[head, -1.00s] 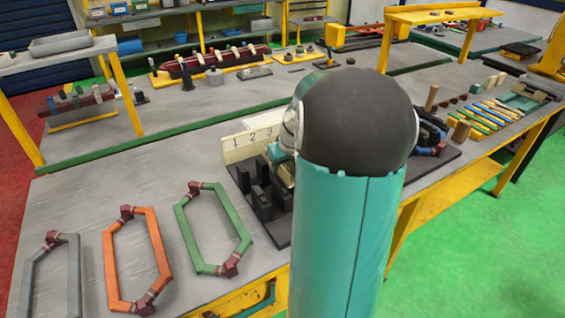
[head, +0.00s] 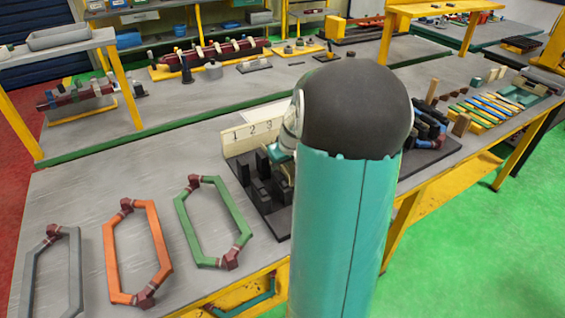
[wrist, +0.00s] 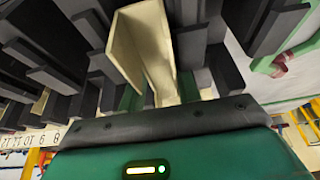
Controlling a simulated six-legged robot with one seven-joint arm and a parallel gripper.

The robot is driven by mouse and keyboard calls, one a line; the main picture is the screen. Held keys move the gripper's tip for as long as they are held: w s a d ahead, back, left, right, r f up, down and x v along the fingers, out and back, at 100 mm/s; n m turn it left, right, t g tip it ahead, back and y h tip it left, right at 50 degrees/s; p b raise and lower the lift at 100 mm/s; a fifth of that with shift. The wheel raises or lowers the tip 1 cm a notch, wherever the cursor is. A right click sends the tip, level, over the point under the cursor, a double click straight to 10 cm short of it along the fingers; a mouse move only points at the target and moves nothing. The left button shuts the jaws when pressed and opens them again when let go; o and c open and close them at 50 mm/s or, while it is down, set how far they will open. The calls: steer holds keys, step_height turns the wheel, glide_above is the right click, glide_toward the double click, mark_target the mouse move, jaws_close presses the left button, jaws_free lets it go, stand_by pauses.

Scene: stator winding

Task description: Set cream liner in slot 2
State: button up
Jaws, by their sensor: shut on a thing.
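The cream liner (wrist: 142,45) is a folded, U-shaped channel in the wrist view. My gripper (wrist: 160,92) is shut on its near end, with a green finger on each side. The liner points away from the gripper among the dark stator teeth (wrist: 260,25). I cannot tell whether it is inside a slot or above one. In the head view my arm hides the liner and most of the gripper. The dark stator blocks (head: 262,190) stand on a black base beside a cream number board (head: 252,136) showing 1, 2 and 3. Slot 2 itself is not clearly visible.
Grey (head: 52,270), orange (head: 137,252) and green (head: 213,222) hexagonal coils lie on the bench at left. Dark blocks and a blue-and-red part (head: 430,135) stand right of my arm. Coloured strips (head: 490,103) lie farther right.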

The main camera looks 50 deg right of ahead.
stand_by(0.3)
steer(key=o, duration=0.8)
steer(key=shift+o, duration=0.2)
steer(key=shift+r, duration=0.35)
steer(key=shift+r, duration=0.35)
step_height(320, 180, up, 8)
steer(key=shift+f, duration=0.2)
stand_by(0.5)
